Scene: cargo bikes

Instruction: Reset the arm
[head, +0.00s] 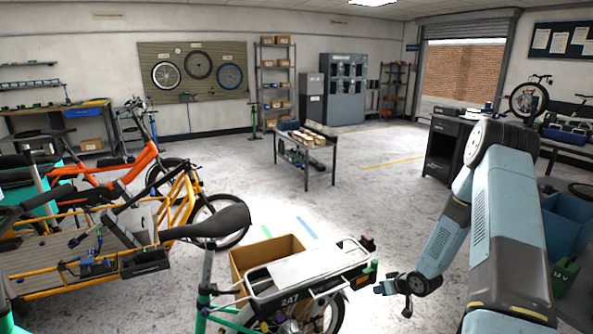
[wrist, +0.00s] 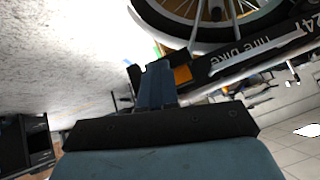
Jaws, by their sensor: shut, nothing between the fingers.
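My arm comes in from the right of the head view, bends down at the elbow and ends low beside the rear of a green hire bike numbered 247 (head: 290,299). My gripper (head: 380,289) is just to the right of the bike's rear rack (head: 318,266), with a small gap visible. In the wrist view my gripper (wrist: 157,80) is shut, its blue fingers together and nothing between them. The same view is tilted and shows the bike's wheel (wrist: 212,38) and its black "hire bike" panel (wrist: 245,55) upside down beyond the fingers.
A cardboard box (head: 262,250) stands behind the hire bike. An orange cargo bike (head: 105,172) and a yellow-framed one (head: 180,205) fill the left. A metal trolley (head: 305,150) stands mid-room. A dark cabinet (head: 443,150) and blue bin (head: 567,222) are at right. Mid-floor is open.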

